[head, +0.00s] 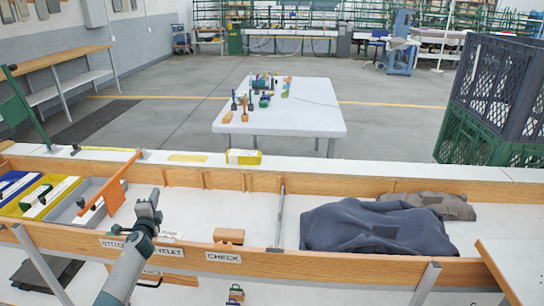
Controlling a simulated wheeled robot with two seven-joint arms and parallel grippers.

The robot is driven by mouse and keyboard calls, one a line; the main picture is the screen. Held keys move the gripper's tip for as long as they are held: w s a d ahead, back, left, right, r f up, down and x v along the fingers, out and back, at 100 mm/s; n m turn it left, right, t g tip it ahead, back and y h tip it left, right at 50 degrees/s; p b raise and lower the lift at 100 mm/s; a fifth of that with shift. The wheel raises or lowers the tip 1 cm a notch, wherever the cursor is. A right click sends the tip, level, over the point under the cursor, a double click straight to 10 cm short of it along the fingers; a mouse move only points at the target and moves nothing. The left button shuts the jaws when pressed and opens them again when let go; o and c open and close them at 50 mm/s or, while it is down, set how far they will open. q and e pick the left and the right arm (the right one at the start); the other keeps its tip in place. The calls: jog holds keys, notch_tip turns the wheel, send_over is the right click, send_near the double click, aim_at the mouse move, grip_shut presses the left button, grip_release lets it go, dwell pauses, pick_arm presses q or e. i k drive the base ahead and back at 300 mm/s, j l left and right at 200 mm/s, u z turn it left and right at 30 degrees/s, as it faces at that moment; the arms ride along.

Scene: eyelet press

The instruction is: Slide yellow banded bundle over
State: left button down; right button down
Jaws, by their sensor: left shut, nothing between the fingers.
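A small yellow-and-white bundle (243,157) lies on the white ledge behind the workbench, left of the middle. It is the thing that best fits the yellow banded bundle; its band is too small to make out clearly. My left gripper (147,205) is over the front left part of the bench, shut and empty. It is nearer to me than the bundle, left of it and well apart from it. My right gripper is out of view.
Blue, yellow and grey bins (53,193) stand at the left beside an orange lever (108,190). A flat yellow patch (187,157) lies on the ledge. A thin metal divider (280,215) and dark cloth (365,229) are right of the clear white bench area. An orange-brown block (229,236) sits near the CHECK label.

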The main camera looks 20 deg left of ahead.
aim_at(233, 156)
jog(key=i+l, duration=0.15)
jog(key=i, duration=0.5)
jog(key=i+l, duration=0.15)
jog(key=i, duration=0.5)
